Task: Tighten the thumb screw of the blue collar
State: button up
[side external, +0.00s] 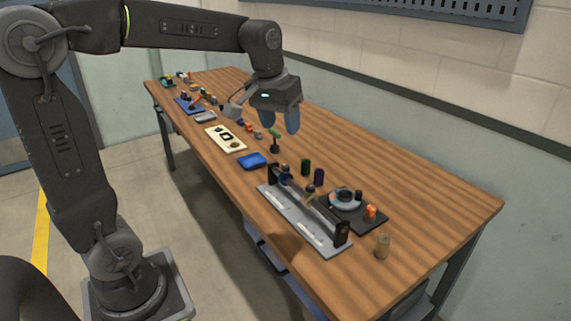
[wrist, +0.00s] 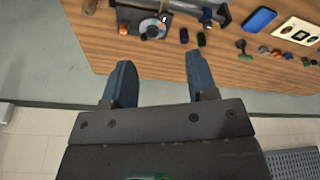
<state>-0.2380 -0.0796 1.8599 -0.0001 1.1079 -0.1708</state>
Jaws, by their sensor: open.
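A small blue collar (side external: 285,174) sits on the roller shaft (side external: 318,206) near its far end in the side view. The shaft is held between dark end brackets on a grey base plate (side external: 289,222). The thumb screw is too small to make out clearly. In the wrist view the fixture is cut by the top edge, with the shaft end (wrist: 221,14) showing. My gripper (side external: 281,126) is open, with two blue fingers pointing down, and is in the air above the table, behind and apart from the collar. The wrist view shows nothing between the fingers (wrist: 160,72).
Next to the fixture stand a dark green cylinder (side external: 306,166), a purple cylinder (side external: 319,177) and a black base with a grey disc (side external: 345,198). A blue tray (side external: 252,161), a white panel (side external: 225,139) and a green-topped tool (side external: 274,139) lie farther along. The table's right side is clear.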

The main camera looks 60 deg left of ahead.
jog(key=w+a+f+n+g, duration=0.2)
jog(key=w+a+f+n, duration=0.15)
jog(key=w+a, duration=0.55)
jog(key=n, duration=0.2)
send_over(286, 166)
notch_tip(286, 166, down, 7)
jog(key=shift+m+g+h, duration=0.25)
jog(key=shift+g+h, duration=0.05)
jog(key=shift+g, duration=0.1)
notch_tip(286, 166, down, 13)
jog(key=shift+c, duration=0.2)
jog(key=c, duration=0.9)
